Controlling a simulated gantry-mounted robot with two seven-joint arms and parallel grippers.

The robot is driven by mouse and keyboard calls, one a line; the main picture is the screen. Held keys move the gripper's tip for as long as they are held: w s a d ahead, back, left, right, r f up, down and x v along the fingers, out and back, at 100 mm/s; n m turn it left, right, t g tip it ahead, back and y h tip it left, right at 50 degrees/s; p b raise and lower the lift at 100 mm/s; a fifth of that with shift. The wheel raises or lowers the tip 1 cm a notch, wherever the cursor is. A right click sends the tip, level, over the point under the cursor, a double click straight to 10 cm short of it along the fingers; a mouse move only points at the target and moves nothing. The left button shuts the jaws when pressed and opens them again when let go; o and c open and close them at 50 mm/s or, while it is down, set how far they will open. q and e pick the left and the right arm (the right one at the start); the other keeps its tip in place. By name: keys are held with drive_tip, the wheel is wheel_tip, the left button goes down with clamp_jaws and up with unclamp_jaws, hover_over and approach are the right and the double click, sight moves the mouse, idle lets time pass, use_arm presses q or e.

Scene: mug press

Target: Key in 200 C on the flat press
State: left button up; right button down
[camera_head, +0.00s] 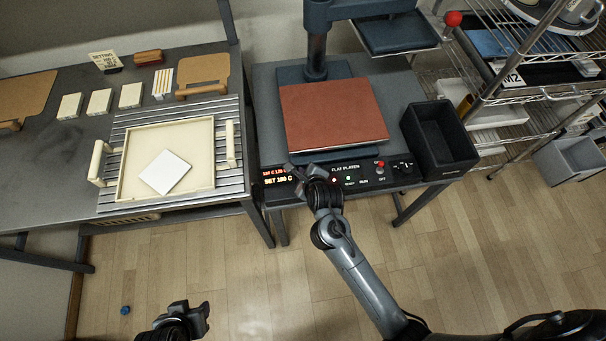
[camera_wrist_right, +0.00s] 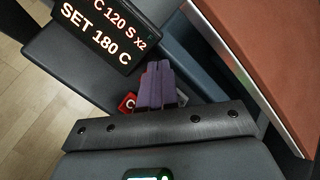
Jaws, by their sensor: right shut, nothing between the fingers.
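The flat press (camera_head: 300,110) stands at the centre, with a red-brown pad (camera_head: 335,115) on its bed. Its front panel (camera_head: 350,172) has a display (camera_head: 278,180) that reads SET 180 C. The display also shows in the right wrist view (camera_wrist_right: 95,32), with C 120 S x2 on the line above. My right gripper (camera_head: 294,172) is shut and empty at the panel's left part. In the right wrist view its fingers (camera_wrist_right: 155,75) are just below the display, beside a red key (camera_wrist_right: 127,102) marked C. They partly hide the keys; contact cannot be told. My left gripper (camera_head: 203,318) is low, away from the press.
A cream tray (camera_head: 122,178) with a white tile (camera_head: 165,172) sits on the slatted left table. A black bin (camera_head: 440,140) stands right of the press, and a wire shelf (camera_head: 530,95) is beyond it. A red knob (camera_head: 453,18) shows at the top. The floor in front is mostly clear.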

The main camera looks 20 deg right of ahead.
drive_tip(key=shift+f, duration=0.35)
drive_tip(key=shift+r, duration=0.2)
idle(0.4)
drive_tip(key=shift+r, duration=0.2)
drive_tip(key=shift+r+p, duration=0.5)
drive_tip(key=shift+p, duration=0.15)
